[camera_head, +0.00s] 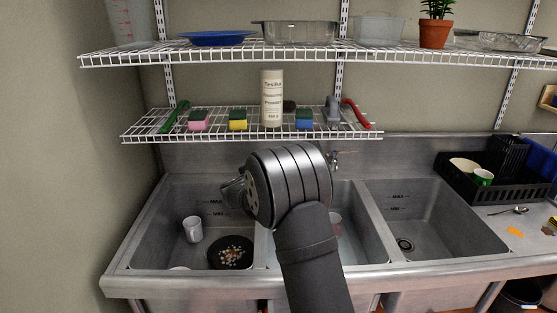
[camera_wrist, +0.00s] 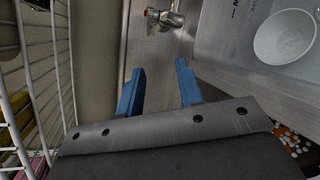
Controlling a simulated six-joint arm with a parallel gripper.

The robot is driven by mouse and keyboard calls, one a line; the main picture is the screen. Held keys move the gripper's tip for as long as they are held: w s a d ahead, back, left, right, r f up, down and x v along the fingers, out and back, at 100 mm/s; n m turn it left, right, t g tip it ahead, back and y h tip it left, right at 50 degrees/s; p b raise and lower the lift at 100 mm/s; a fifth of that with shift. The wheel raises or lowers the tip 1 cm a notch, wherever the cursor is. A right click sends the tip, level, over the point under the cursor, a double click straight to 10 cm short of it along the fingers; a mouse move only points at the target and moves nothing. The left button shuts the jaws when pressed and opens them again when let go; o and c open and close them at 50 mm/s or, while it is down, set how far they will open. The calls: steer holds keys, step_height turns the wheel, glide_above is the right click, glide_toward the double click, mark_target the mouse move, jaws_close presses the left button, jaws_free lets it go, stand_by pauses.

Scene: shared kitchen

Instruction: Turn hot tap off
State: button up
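A metal tap with a red-marked end (camera_wrist: 160,17) shows at the top of the wrist view, on the sink's back ledge. My gripper (camera_wrist: 160,66) is open in the wrist view, its two blue fingers apart with nothing between them. The tap lies beyond the fingertips, a short gap away and not touched. In the head view my wrist hides the gripper's fingers and that tap. Another tap fitting (camera_head: 335,158) shows just right of my wrist. Whether water runs cannot be told.
A wire shelf (camera_head: 150,132) with sponges, brushes and a cleaner bottle (camera_head: 271,97) hangs close above my wrist. The left basin holds a white mug (camera_head: 193,229) and a dark pan (camera_head: 231,252) with small bits. A black dish rack (camera_head: 510,184) stands right.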

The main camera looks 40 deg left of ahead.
steer(key=shift+t, duration=0.4)
steer(key=x, duration=1.6)
steer(key=shift+w+a+r, duration=0.2)
steer(key=shift+w+r, duration=0.1)
steer(key=shift+w, duration=0.15)
steer(key=shift+c, duration=0.4)
jaws_close()
